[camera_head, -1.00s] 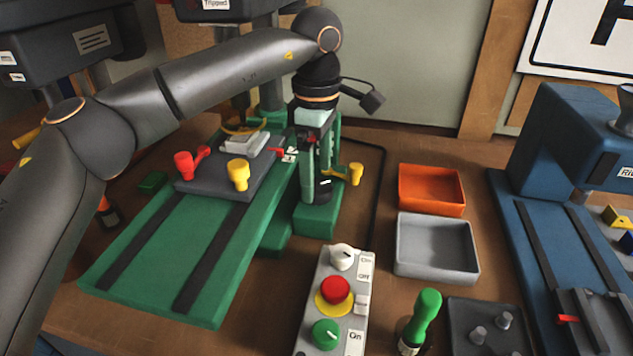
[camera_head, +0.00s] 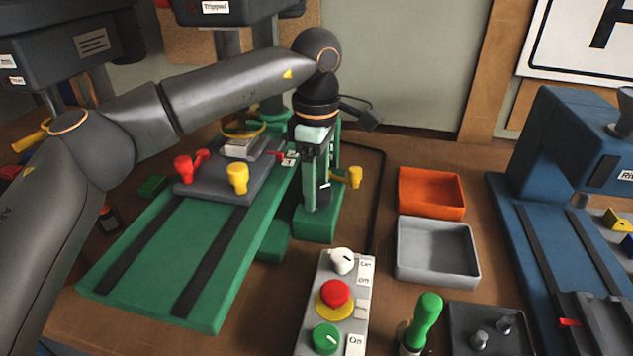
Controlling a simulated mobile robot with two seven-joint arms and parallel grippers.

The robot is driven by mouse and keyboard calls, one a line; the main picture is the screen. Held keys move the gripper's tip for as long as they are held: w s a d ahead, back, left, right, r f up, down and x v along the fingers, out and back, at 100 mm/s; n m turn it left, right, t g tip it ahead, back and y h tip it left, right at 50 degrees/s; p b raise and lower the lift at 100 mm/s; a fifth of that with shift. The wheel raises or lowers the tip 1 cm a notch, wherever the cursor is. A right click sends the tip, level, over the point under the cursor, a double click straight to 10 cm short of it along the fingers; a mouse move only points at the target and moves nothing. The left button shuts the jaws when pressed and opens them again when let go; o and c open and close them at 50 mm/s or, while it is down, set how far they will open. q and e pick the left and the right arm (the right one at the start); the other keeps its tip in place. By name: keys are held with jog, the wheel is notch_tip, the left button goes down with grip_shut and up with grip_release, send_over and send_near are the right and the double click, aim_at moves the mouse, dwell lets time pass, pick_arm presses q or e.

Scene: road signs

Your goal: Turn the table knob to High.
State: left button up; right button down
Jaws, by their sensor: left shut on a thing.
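The green drill-press-like machine has a small block (camera_head: 314,224) at the right end of its table (camera_head: 165,250). My left gripper (camera_head: 317,196) points down at the top of this block. It is shut on the dark table knob (camera_head: 324,189), of which a small part with a white mark shows. The fingers hide most of the knob, and I cannot read its setting or any High label. My right gripper is not in view.
A yellow-ended handle (camera_head: 355,177) sticks out just right of the gripper. A grey control box (camera_head: 330,310) with red and green buttons stands in front. Orange (camera_head: 432,193) and grey (camera_head: 438,250) trays stand to the right. Red (camera_head: 184,169) and yellow (camera_head: 237,179) handles are left.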

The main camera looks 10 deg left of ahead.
pick_arm(q)
jog(key=c, duration=0.4)
jog(key=shift+r+m+p, duration=0.15)
jog(key=shift+m+p, duration=0.35)
jog(key=shift+p, duration=0.15)
jog(key=shift+c, duration=0.2)
jog(key=m+p, duration=0.2)
jog(key=m, duration=0.1)
jog(key=shift+m+p, duration=0.45)
jog(key=shift+m, duration=0.25)
jog(key=shift+m+p, duration=0.3)
jog(key=shift+m, duration=0.8)
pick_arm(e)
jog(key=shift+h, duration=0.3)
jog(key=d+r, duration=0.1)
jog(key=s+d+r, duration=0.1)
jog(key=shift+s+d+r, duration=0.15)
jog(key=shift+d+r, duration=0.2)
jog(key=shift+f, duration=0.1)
